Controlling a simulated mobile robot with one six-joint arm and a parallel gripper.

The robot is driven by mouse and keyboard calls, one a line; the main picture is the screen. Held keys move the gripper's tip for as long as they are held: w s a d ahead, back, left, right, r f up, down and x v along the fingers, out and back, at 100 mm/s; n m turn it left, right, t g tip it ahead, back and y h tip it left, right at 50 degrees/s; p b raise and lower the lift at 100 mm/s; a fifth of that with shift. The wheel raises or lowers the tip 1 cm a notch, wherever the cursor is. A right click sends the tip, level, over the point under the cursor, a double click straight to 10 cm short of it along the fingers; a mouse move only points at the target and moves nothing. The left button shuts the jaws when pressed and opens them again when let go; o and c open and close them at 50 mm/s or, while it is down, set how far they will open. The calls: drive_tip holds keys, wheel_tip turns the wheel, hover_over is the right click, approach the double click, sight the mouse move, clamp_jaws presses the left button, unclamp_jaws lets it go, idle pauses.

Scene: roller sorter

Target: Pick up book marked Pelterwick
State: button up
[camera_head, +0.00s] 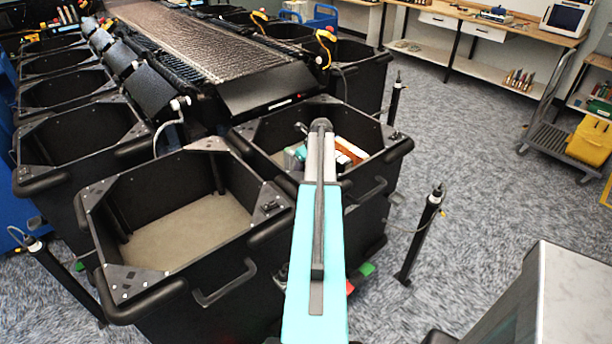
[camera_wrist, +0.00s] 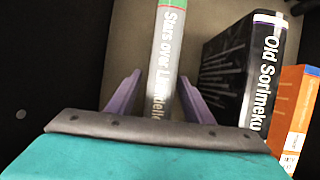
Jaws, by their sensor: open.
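My gripper (camera_wrist: 159,78) is open in the wrist view, its two purple fingers apart. A grey and white book with a green top band (camera_wrist: 168,65), spine reading "Stars over L…delle", passes between the fingers in the picture; I cannot tell whether they touch it. In the head view my arm reaches over a black bin (camera_head: 272,190) holding books, including an orange one (camera_head: 350,150); the gripper is hidden there.
An empty-looking black bin (camera_head: 100,215) stands in front left of the book bin. The roller conveyor (camera_head: 190,40) runs behind, with more bins alongside. A black post (camera_head: 420,235) stands to the right.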

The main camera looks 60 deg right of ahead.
drive_tip(key=shift+w+f, duration=0.1)
drive_tip(key=shift+f, duration=0.1)
drive_tip(key=shift+c, duration=0.2)
clamp_jaws()
